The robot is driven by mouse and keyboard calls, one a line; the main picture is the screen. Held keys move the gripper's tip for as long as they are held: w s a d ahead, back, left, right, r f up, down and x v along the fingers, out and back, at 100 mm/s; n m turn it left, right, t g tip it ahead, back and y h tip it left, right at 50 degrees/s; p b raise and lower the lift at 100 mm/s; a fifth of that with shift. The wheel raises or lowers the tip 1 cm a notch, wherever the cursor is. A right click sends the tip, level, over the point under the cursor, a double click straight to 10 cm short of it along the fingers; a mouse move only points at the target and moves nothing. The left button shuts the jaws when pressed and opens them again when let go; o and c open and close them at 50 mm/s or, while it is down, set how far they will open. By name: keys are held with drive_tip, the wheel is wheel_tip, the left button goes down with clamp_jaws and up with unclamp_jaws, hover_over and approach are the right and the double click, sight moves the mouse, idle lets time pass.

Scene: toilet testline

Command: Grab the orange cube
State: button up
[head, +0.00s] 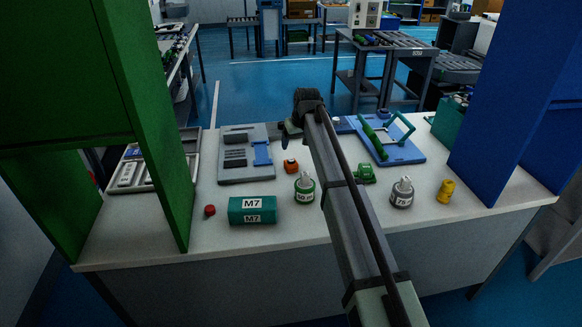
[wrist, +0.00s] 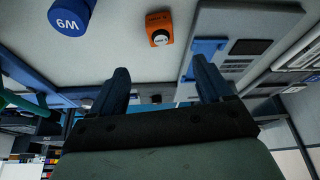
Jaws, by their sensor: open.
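The orange cube (head: 291,166) sits on the light workbench, left of my arm and behind the teal M7 box. A dark round patch shows on it. It also shows in the wrist view (wrist: 158,28), near the top edge, beyond the gap between my two fingers. My gripper (head: 287,131) is over the far part of the bench, behind the cube in the head view. In the wrist view my gripper (wrist: 160,72) has its fingers wide apart with nothing between them. The cube is apart from both fingers.
A grey tray with a blue part (head: 246,174) lies left of the cube. A teal M7 box (head: 252,210), a green-ringed weight (head: 304,188) and a red button-like piece (head: 210,211) are nearer. A blue cylinder (wrist: 72,14) is beside the cube in the wrist view. Green (head: 150,120) and blue (head: 510,100) panels flank the bench.

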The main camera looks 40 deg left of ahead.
sight(291, 159)
drive_tip(key=x, duration=0.8)
drive_tip(key=shift+f, duration=0.25)
drive_tip(key=shift+x, duration=2.6)
drive_tip(key=shift+a, duration=0.15)
drive_tip(key=c, duration=1.1)
drive_tip(key=shift+r, duration=0.15)
